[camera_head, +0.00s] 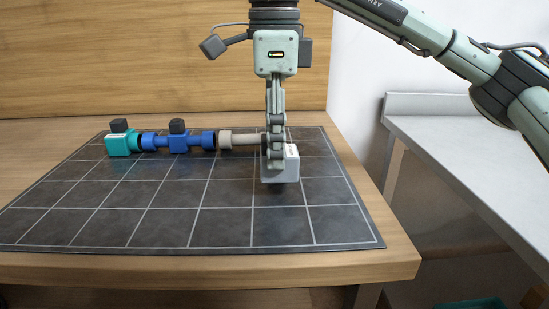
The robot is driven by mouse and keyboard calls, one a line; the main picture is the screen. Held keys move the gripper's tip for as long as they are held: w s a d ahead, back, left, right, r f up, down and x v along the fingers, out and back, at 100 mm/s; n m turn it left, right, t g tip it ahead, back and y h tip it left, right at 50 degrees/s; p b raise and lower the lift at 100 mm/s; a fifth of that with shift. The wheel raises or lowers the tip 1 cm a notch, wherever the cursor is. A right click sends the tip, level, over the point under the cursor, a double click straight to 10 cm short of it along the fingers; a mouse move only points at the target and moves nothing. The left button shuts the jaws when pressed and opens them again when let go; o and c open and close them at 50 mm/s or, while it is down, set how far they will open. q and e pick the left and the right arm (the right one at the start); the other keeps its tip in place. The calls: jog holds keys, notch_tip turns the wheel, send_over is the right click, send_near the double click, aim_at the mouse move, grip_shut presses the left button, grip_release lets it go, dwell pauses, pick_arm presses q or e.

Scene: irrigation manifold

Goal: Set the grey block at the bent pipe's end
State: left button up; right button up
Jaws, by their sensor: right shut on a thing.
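The grey block (283,171) is a pale box on the right part of the dark gridded mat. My right gripper (275,160) comes down from above, its fingers shut on the block and covering part of it. A beige pipe piece (240,138) runs from the blue parts toward the block and passes behind my fingers. It is likely the bent pipe; its bend and right end are hidden, so I cannot tell whether it touches the block. My left gripper is not in view.
Left of the beige piece, in a row, are blue fittings (180,143) with a black knob and a teal block (121,144) with a black cap. The front of the gridded mat (150,218) is clear. A grey counter (440,135) stands right of the wooden table.

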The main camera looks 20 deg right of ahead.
notch_tip(320, 180, down, 3)
jog(key=shift+s, duration=0.1)
jog(key=shift+f, duration=0.1)
